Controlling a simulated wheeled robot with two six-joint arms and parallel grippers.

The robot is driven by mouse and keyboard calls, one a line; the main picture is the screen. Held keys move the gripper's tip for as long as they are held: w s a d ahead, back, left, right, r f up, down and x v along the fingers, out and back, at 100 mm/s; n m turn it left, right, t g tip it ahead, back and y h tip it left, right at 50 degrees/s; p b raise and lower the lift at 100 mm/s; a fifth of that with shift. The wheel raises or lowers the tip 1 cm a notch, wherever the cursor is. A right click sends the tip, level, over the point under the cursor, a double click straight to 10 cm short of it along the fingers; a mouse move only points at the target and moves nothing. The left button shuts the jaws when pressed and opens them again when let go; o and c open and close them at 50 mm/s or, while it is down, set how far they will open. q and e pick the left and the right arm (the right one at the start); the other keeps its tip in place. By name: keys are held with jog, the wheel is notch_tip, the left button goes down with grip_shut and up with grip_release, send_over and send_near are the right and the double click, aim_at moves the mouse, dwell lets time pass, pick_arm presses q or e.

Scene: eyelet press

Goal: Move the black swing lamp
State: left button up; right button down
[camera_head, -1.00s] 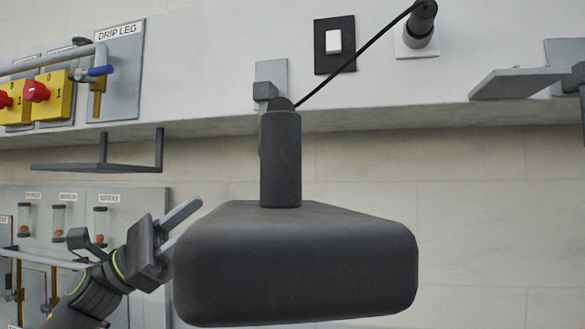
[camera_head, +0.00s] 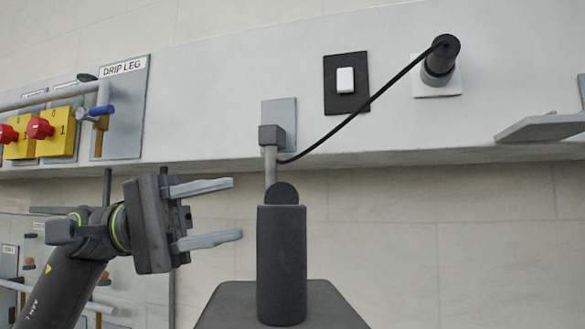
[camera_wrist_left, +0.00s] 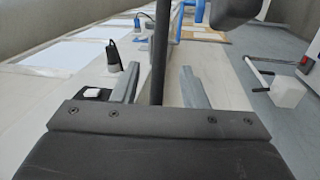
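The black swing lamp (camera_head: 282,265) hangs from a grey wall plate (camera_head: 279,115). A thin stem joins its bracket to a thick black cylinder, and the wide lamp head is partly cut off at the bottom of the head view. My left gripper (camera_head: 240,211) is open, fingers pointing right, left of the cylinder with a visible gap. In the left wrist view my left gripper (camera_wrist_left: 158,88) has its fingers apart, with a dark upright bar between them in the picture. I cannot tell whether that bar is within reach of the fingers. My right gripper is not in view.
A black cable runs from the lamp bracket to a plug (camera_head: 439,62) on the wall ledge. A light switch (camera_head: 345,80) sits between them. Yellow switch boxes (camera_head: 55,133) and a drip leg panel (camera_head: 122,120) are at left. A grey shelf (camera_head: 543,127) juts out at right.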

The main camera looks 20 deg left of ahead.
pick_arm(q)
jog(key=d+p, duration=0.1)
jog(key=d, duration=0.1)
jog(key=d+r+p, duration=0.1)
jog(key=d, duration=0.2)
jog(key=d+p, duration=0.2)
jog(key=d, duration=0.1)
jog(key=shift+s+r, duration=0.2)
jog(key=shift+r, duration=0.15)
jog(key=shift+d+p, duration=0.35)
jog(key=shift+d, duration=0.25)
grip_shut()
